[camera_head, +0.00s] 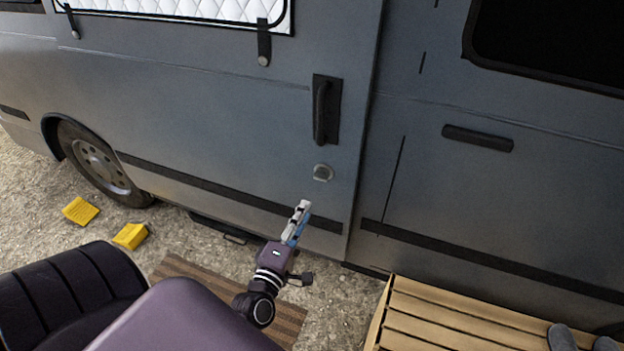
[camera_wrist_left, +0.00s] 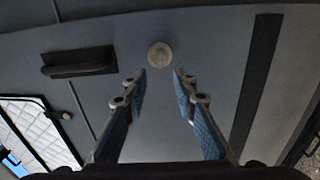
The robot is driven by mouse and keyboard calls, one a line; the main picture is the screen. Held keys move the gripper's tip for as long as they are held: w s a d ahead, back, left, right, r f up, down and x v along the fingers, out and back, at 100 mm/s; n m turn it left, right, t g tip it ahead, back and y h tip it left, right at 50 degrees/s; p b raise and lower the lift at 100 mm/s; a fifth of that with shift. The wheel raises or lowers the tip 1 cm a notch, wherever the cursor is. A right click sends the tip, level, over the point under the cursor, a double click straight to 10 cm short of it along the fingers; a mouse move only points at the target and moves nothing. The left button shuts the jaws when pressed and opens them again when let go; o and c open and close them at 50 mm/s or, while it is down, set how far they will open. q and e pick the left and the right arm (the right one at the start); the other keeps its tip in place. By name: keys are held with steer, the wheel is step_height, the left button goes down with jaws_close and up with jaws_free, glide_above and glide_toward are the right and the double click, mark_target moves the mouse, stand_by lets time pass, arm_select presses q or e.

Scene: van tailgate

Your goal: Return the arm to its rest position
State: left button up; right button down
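My left arm reaches up from the bottom of the head view. Its gripper (camera_head: 301,212) points toward the side of the grey van (camera_head: 230,110), a little below a round silver lock (camera_head: 323,172). In the left wrist view the two blue-padded fingers of this gripper (camera_wrist_left: 158,78) stand apart with nothing between them. The round lock (camera_wrist_left: 160,55) shows just beyond the fingertips, apart from them. My right gripper does not show in either view.
A black door handle (camera_head: 325,110) sits above the lock. A slatted wooden step (camera_head: 440,320) with grey shoes (camera_head: 562,338) stands at lower right. A brown striped mat (camera_head: 185,270) and two yellow wheel chocks (camera_head: 81,210) lie on the gravel.

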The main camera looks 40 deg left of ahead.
arm_select(q)
steer(key=s+d+f+m+g+h, duration=0.1)
steer(key=s+d+f+m+g, duration=0.25)
steer(key=f, duration=0.75)
steer(key=s+d+f+m+g+h, duration=0.25)
steer(key=s+f+m, duration=0.25)
steer(key=f, duration=0.6)
steer(key=s+d+f+m+g+h, duration=0.15)
steer(key=s+d+f+m, duration=0.3)
steer(key=f, duration=0.65)
steer(key=s+f+m+g, duration=0.4)
steer(key=s+f, duration=0.3)
steer(key=s, duration=0.6)
steer(key=s+f+m+g+y, duration=0.1)
steer(key=s+f+m+g, duration=0.4)
steer(key=s, duration=0.9)
step_height(320, 180, down, 2)
steer(key=shift+f+m, duration=0.25)
steer(key=shift+m, duration=0.15)
